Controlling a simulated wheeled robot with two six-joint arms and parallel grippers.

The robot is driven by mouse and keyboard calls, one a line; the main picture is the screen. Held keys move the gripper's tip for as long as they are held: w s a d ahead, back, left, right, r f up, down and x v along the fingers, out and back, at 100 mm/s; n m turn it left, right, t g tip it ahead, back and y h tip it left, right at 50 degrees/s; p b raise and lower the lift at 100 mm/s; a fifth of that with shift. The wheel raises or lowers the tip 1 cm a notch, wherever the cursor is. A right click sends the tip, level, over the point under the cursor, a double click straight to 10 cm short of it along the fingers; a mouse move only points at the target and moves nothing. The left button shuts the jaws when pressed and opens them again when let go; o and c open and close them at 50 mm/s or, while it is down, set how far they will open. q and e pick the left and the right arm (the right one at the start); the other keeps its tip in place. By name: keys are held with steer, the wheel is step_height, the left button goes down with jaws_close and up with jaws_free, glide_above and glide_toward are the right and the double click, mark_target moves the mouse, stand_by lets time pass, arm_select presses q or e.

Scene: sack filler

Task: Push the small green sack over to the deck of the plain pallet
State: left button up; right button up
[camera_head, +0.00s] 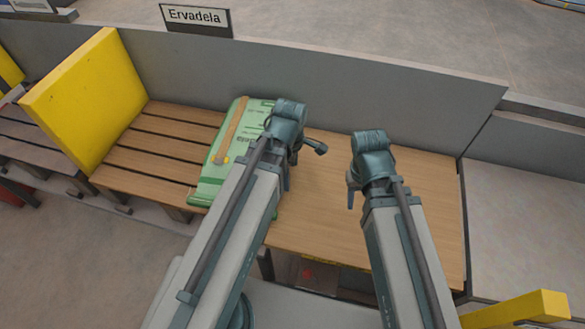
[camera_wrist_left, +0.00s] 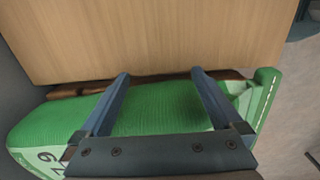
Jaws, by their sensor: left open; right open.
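The small green sack (camera_head: 212,172), with a tan strip and dark print, lies flat on the right part of the slatted wooden pallet deck (camera_head: 150,152). My left arm hides its right side, so I cannot tell how far it reaches onto the smooth wooden board (camera_head: 325,205). My left gripper (camera_head: 303,165) is open at the sack's right side. In the left wrist view its fingers (camera_wrist_left: 160,74) spread over the green sack (camera_wrist_left: 165,105), pointing toward the board; contact is unclear. My right gripper (camera_head: 358,190) is open and empty above the board.
A yellow upright panel (camera_head: 88,100) borders the deck on the left. A grey wall (camera_head: 300,85) runs behind, with an "Ervadela" sign (camera_head: 196,18) on top. Bare slats lie between panel and sack. A yellow bar (camera_head: 520,308) is at the lower right.

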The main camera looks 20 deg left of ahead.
mark_target(256, 139)
arm_select(q)
steer(key=shift+w+a, duration=0.2)
steer(key=shift+a, duration=7.55)
steer(key=shift+d, duration=0.1)
steer(key=shift+d, duration=1)
steer(key=shift+w, duration=4.3)
steer(key=shift+a, duration=0.1)
steer(key=shift+a, duration=7.85)
